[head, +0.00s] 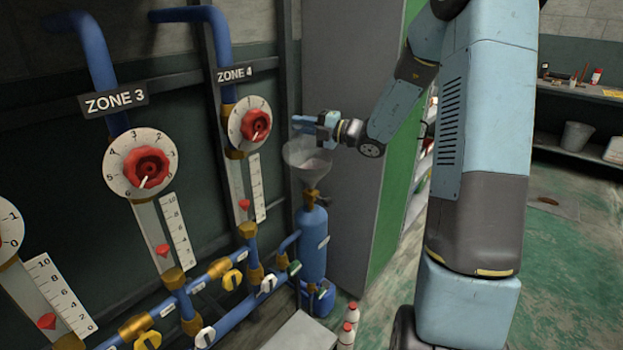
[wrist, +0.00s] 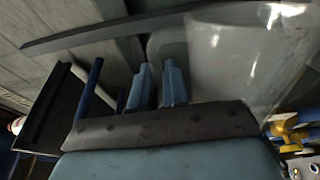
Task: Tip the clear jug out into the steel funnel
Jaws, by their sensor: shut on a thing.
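The clear jug (wrist: 240,55) is a large see-through shape at the upper right of the wrist view, right beside my fingers. My gripper (head: 304,124) is at the wall side of the grey cabinet, above the steel funnel (head: 310,172). Its two light blue fingers also show in the wrist view (wrist: 157,85), close together and shut on the jug, apparently at its handle side. The funnel sits over a blue cylinder (head: 313,245). In the head view the jug is hard to tell from the funnel's mouth. I cannot see any liquid or the jug's exact tilt.
Pipes with a Zone 3 dial (head: 140,162) and a Zone 4 dial (head: 250,125) line the wall left of the funnel. A grey cabinet (head: 345,130) stands close behind it. The green floor at right is mostly open.

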